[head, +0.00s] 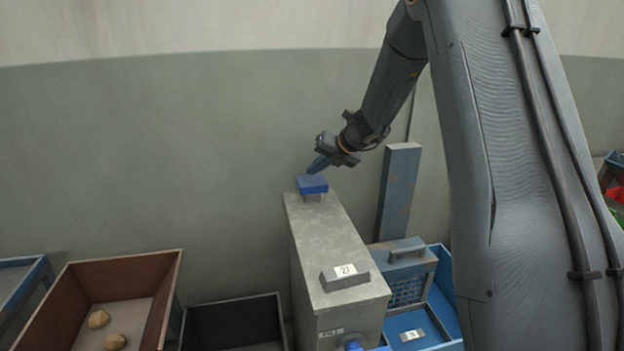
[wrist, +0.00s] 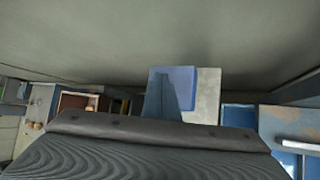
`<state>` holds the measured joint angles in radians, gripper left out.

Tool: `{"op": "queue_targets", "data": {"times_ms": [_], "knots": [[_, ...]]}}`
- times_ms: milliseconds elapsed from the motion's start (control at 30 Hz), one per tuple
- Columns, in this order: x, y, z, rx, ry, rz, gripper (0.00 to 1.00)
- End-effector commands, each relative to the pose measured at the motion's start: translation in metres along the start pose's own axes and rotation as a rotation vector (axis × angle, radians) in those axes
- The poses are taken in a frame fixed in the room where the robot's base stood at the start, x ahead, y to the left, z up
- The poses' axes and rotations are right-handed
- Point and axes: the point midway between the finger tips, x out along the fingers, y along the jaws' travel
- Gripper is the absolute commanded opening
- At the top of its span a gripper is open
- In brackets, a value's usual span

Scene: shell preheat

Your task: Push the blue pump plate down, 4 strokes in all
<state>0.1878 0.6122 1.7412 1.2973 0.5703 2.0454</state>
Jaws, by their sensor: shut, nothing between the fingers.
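The blue pump plate (head: 313,184) sits on a short grey stem at the far end of the top of a tall grey metal housing (head: 330,235). My gripper (head: 317,166) is shut and empty, its blue fingertips pointing down at the plate from just above. Whether the tips touch the plate, I cannot tell. In the wrist view the plate (wrist: 182,75) shows behind my gripper's fingers (wrist: 160,95), which cover part of it. A raised block with a label reading "2)" (head: 345,270) sits on the near end of the housing.
A brown bin (head: 165,290) with two tan lumps and a dark bin (head: 232,300) stand left of the housing. The wall is behind.

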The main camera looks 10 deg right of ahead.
Motion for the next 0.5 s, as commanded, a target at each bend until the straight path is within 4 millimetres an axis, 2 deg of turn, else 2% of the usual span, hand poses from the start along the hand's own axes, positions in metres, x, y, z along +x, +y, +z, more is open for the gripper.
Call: {"op": "queue_targets", "data": {"times_ms": [267,500], "knots": [[-0.002,0.001,0.001,0.0,0.0,0.0,0.0],[-0.015,0.011,0.01,-0.001,0.0,0.0,0.0]]}}
